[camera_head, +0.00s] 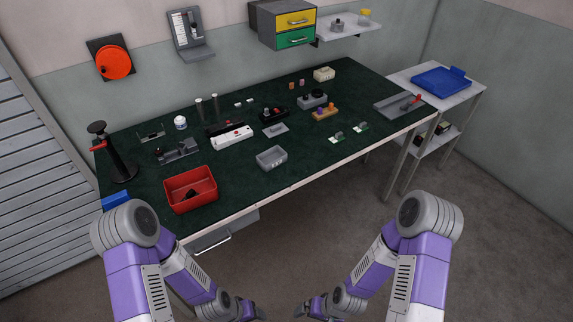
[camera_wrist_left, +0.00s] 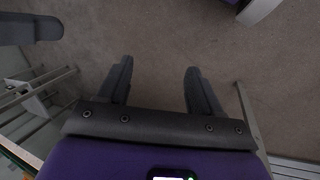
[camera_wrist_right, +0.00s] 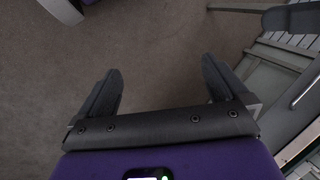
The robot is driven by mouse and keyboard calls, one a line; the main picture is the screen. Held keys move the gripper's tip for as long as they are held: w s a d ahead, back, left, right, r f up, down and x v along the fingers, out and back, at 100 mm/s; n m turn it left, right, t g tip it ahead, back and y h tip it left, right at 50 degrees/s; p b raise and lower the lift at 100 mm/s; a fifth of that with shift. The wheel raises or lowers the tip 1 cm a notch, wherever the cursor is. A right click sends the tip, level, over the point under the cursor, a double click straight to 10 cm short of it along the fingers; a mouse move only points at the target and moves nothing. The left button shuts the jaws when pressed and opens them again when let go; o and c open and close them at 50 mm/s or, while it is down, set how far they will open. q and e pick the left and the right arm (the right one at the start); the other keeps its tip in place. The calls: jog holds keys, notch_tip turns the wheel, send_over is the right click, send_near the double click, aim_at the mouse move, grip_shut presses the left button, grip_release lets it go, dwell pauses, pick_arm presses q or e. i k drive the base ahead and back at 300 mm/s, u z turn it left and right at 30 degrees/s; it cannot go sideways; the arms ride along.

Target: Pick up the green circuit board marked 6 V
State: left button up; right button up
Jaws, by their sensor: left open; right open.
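Two small green circuit boards with pale parts lie on the dark green table mat, right of its middle, in the head view. One board (camera_head: 337,137) is nearer the front edge; the other board (camera_head: 361,127) is just right of and behind it. Their markings are too small to read, so I cannot tell which is marked 6 V. My left gripper (camera_head: 262,314) is low in front of the table; in the left wrist view (camera_wrist_left: 158,80) it is open and empty over floor. My right gripper (camera_head: 300,312) is also low; in the right wrist view (camera_wrist_right: 160,82) it is open and empty.
The workbench mat (camera_head: 325,170) has free room along its front right. A side table holds a blue tray (camera_head: 441,81).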

aim_at(362, 128)
jog(key=u, duration=0.1)
jog(key=k, duration=0.4)
jog(key=z, duration=0.65)
jog(key=i, duration=1.75)
jog(key=k, duration=0.5)
jog(key=u, duration=2.5)
jog(key=k, duration=0.15)
jog(key=z, duration=0.05)
